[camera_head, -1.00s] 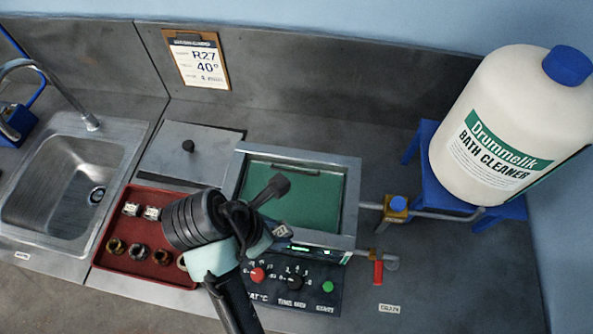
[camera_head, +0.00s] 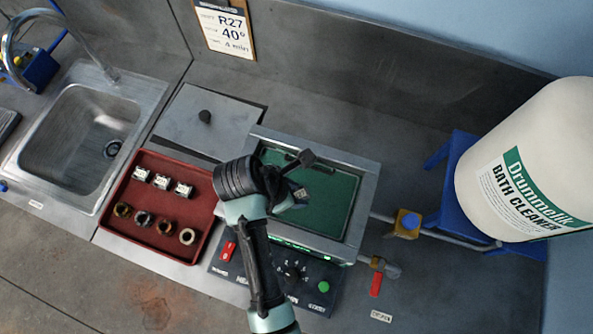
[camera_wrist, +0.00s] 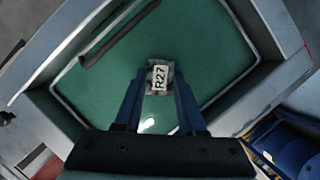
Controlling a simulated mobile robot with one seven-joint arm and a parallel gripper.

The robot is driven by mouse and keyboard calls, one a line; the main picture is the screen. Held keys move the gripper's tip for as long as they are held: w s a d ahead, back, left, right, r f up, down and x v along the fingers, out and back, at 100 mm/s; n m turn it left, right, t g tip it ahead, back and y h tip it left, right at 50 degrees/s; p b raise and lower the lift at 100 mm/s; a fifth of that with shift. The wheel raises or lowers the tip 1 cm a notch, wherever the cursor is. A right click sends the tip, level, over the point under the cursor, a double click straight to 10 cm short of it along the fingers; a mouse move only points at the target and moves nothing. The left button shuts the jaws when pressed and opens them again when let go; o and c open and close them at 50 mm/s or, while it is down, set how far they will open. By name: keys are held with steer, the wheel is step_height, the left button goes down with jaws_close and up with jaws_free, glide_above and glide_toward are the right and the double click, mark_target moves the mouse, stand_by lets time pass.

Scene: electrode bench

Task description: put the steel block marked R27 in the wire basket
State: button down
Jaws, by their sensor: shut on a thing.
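The steel block marked R27 (camera_wrist: 159,78) is held between the fingertips of my gripper (camera_wrist: 158,88), with its white label facing the wrist camera. In the head view my gripper (camera_head: 299,192) is over the open bath (camera_head: 367,185), which shows a green inside. A thin pale rectangular outline (camera_wrist: 222,102) and a dark bar (camera_wrist: 112,42) show in the bath. They look like the rim and handle of the wire basket, but its mesh cannot be made out. The block appears above the green area; its exact height is unclear.
A red tray (camera_head: 172,163) at left holds three steel blocks and several ring-shaped parts. A grey lid (camera_head: 185,125) with a black knob lies beside the bath. A control panel (camera_head: 310,280) is in front. Valves and a large cleaner jug (camera_head: 530,165) stand at right.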

steer(key=shift+f, duration=1)
steer(key=shift+f, duration=0.1)
steer(key=c, duration=0.5)
jaws_free()
